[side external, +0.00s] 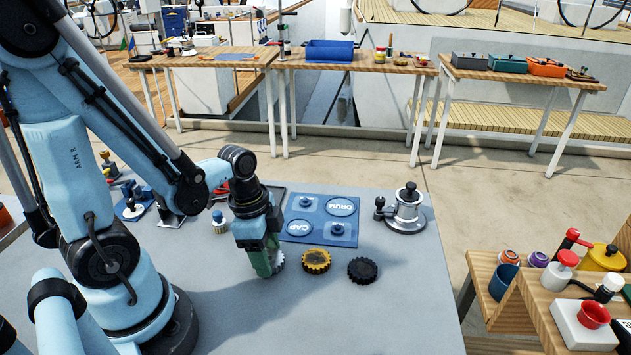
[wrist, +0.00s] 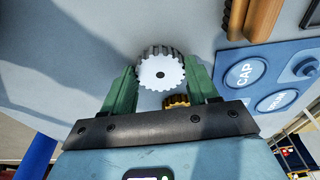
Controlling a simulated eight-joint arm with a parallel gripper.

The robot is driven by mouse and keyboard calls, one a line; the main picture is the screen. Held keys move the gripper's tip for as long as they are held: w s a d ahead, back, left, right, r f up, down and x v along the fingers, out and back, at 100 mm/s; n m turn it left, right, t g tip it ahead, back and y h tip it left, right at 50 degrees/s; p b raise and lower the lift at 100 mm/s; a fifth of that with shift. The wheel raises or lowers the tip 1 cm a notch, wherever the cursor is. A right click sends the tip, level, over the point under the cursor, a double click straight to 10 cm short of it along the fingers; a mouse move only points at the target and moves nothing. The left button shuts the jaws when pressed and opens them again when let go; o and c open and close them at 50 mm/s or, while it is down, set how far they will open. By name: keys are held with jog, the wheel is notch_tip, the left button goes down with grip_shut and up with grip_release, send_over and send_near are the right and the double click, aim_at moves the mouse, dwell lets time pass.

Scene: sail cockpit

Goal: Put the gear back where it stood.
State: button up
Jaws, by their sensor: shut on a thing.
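My gripper (side external: 266,266) is low over the grey table, its green fingers pointing down. It is shut on a silver-white toothed gear (side external: 279,262), which is partly hidden by the fingers in the side view. In the wrist view the gear (wrist: 160,72) sits between the two fingers, its flat face with a small centre hole toward the camera. I cannot tell whether it touches the table. A yellow gear (side external: 316,261) lies just right of it, and a black gear (side external: 363,270) lies further right. The yellow gear also shows partly in the wrist view (wrist: 176,101).
A blue board (side external: 322,232) with round CAP and DRUM spots lies behind the gears. A metal winch (side external: 405,212) stands at the back right. A blue-and-white knobbed part (side external: 219,223) stands left of my gripper. The table's front right is clear.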

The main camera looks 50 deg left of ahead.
jog(key=shift+f, duration=0.1)
jog(key=o, duration=1.2)
jog(key=shift+c, duration=0.2)
jog(key=shift+s+a+r, duration=0.6)
jog(key=shift+a+r, duration=0.05)
jog(key=shift+r, duration=5.3)
jog(key=w+d+r+n+t+y, duration=0.1)
jog(key=w+d+n+t, duration=0.2)
jog(key=w+n+t, duration=0.3)
jog(key=n, duration=0.3)
jog(key=shift+w+d+r, duration=0.25)
jog(key=shift+w+r, duration=0.05)
